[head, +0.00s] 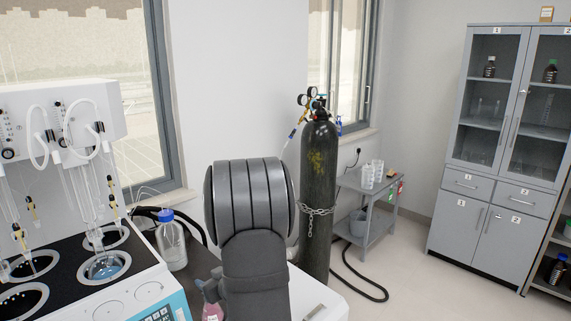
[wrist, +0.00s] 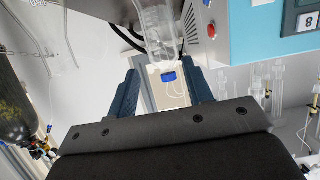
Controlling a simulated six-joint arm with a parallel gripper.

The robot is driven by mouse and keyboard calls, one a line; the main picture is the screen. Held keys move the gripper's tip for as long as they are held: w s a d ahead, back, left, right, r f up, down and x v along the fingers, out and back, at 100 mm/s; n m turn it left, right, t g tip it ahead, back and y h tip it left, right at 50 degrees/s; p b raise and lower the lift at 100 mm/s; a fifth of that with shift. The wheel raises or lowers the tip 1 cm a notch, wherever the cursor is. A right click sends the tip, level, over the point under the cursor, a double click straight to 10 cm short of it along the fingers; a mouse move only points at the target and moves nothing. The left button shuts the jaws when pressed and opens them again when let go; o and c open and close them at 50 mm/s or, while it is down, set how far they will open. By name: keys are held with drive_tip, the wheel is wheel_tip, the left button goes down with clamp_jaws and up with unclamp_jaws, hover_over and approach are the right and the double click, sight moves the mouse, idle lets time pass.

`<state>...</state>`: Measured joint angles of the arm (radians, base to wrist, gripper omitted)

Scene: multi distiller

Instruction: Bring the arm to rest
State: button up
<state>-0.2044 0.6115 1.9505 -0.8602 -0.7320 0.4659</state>
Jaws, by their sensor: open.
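My gripper (wrist: 162,74) shows in the wrist view with its two dark blue fingers spread apart. In that view a clear bottle with a blue cap (wrist: 169,77) appears upside down beyond the fingertips, seen through the gap. I see no finger touching it, though the distance is hard to judge. In the head view my dark grey arm fills the lower middle and hides my gripper. A clear bottle with a blue cap (head: 172,243) stands upright left of my arm, beside the distiller (head: 150,286).
A tall dark gas cylinder (head: 319,190), chained, stands just right of my arm. A grey trolley (head: 367,207) with glassware and a grey cabinet (head: 490,135) stand farther right. A pink bottle (head: 212,292) is partly hidden by my arm. Open floor lies before the cabinet.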

drive_tip(key=s+d+r, duration=0.1)
drive_tip(key=d+r, duration=0.5)
drive_tip(key=d, duration=0.4)
drive_tip(key=s+a+r+n+g+y, duration=0.1)
drive_tip(key=s+a+r, duration=0.2)
drive_tip(key=a+r, duration=0.2)
drive_tip(key=s+a+r+n+g+y, duration=0.1)
drive_tip(key=a+r, duration=0.4)
drive_tip(key=a, duration=0.6)
drive_tip(key=s+a+r+n+g+y, duration=0.1)
drive_tip(key=s+a+r, duration=0.3)
drive_tip(key=a, duration=0.4)
drive_tip(key=shift+s+r+n+g, duration=0.3)
drive_tip(key=shift+r+n+g, duration=0.1)
drive_tip(key=shift+n+g, duration=0.45)
